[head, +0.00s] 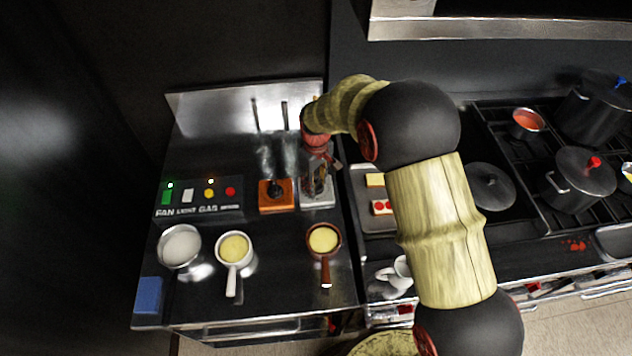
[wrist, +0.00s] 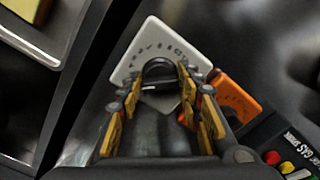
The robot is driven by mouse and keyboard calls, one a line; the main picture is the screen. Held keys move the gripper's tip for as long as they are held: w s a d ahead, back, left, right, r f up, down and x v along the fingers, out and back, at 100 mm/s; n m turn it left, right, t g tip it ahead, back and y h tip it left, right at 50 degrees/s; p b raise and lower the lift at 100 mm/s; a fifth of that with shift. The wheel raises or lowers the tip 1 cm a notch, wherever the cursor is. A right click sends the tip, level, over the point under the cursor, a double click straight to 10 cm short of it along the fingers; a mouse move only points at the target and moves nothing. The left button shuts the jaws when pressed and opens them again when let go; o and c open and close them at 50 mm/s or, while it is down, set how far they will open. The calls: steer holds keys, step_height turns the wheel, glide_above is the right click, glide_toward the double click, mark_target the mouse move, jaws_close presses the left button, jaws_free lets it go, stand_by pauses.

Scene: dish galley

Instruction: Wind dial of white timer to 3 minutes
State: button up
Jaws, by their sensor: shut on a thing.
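The white timer (head: 312,197) stands on the left steel counter, mostly covered by my gripper in the head view. In the wrist view the white timer (wrist: 190,40) lies under my fingers, with printed marks on its face and a dark round dial (wrist: 160,68) at its middle. My gripper (wrist: 160,98) has its fingers on both sides of the dial and is shut on it. In the head view my gripper (head: 318,180) points down onto the timer. The dial's pointer and the reading are too blurred to tell.
An orange timer (head: 285,204) stands just left of the white one. A switch panel (head: 199,199) with coloured buttons is further left. Pans (head: 233,251) and a blue block (head: 148,295) are in front. The stove (head: 545,170) with pots is to the right.

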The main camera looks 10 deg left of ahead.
stand_by(1.4)
steer(key=o, duration=1.2)
step_height(320, 180, up, 12)
stand_by(0.5)
